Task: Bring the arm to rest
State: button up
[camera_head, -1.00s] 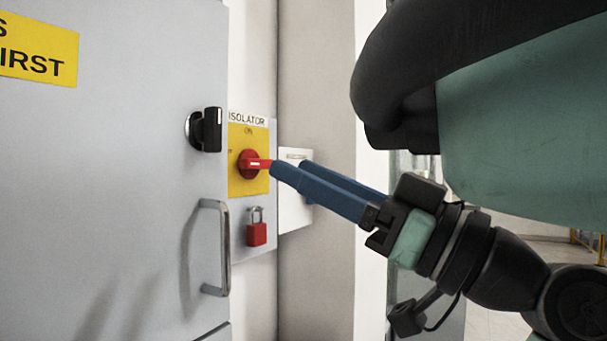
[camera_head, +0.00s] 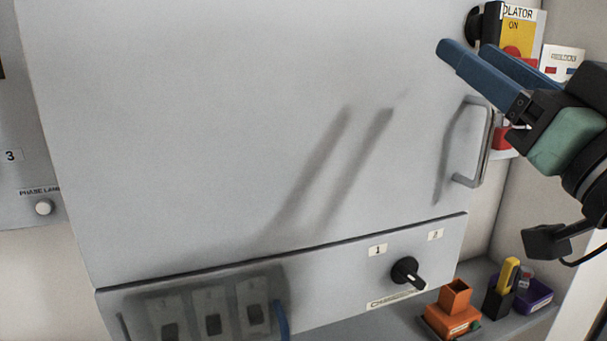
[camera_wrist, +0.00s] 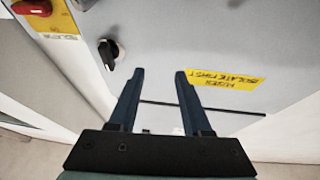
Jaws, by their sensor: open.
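My gripper (camera_head: 466,52) is at the upper right of the head view, with two long blue fingers apart and nothing between them. It is in front of the grey cabinet door (camera_head: 240,110), near its right edge, and casts two finger shadows on it. The red isolator switch (camera_head: 512,51) on its yellow plate is partly hidden behind the fingers. In the wrist view the fingers (camera_wrist: 159,72) are spread and empty, and the red isolator switch (camera_wrist: 32,7) is at the top left, apart from them.
The door has a metal handle (camera_head: 487,145) close below my gripper and a black knob (camera_wrist: 108,52). A lower panel bears a black rotary switch (camera_head: 407,272). A shelf at the lower right holds an orange block (camera_head: 452,318) and a purple bin (camera_head: 534,296). A red padlock (camera_head: 500,139) is partly covered.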

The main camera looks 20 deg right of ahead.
jog(key=s+a+r+t+p, duration=0.2)
jog(key=a+r, duration=0.3)
jog(key=a, duration=0.7)
jog(key=s+a+r+t+p, duration=0.1)
jog(key=a+r+p, duration=0.3)
jog(key=a, duration=0.9)
jog(key=shift+s+r+n+t+p, duration=0.3)
jog(key=shift+s+r+t, duration=0.1)
jog(key=shift+r+t, duration=0.35)
jog(key=shift+a, duration=0.1)
